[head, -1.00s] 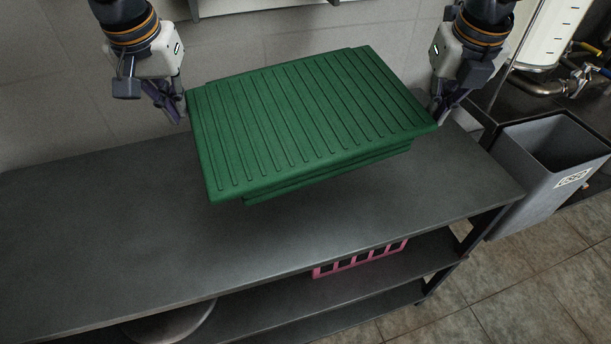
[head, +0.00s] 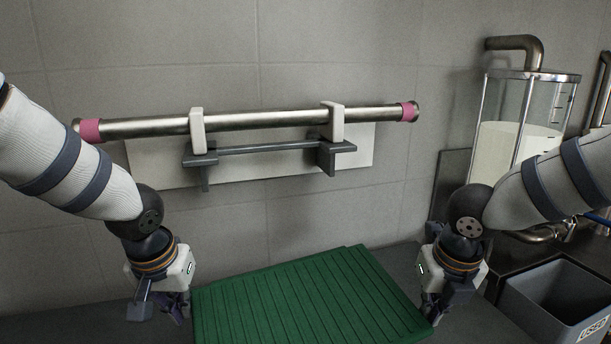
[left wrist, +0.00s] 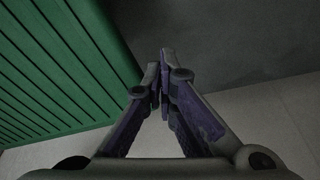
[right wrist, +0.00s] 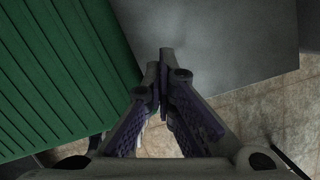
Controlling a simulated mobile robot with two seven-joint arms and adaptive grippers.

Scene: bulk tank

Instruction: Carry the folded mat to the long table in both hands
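The green folded mat (head: 310,300), ribbed on top, lies flat between my two grippers at the bottom of the head view; its near part is cut off. My left gripper (head: 182,308) is at its left edge and my right gripper (head: 430,308) at its right edge. In the left wrist view the fingers (left wrist: 160,80) are shut with nothing visible between them, beside the mat (left wrist: 60,70). The right wrist view shows the right fingers (right wrist: 162,80) likewise shut beside the mat (right wrist: 60,70). I cannot tell whether the mat touches the dark table (head: 90,328) below.
A steel pipe with pink ends (head: 265,119) hangs on a wall rack behind. A clear tank (head: 520,120) of white liquid stands at the right, above a grey bin (head: 560,300). Tiled floor (right wrist: 270,110) shows past the table edge in the right wrist view.

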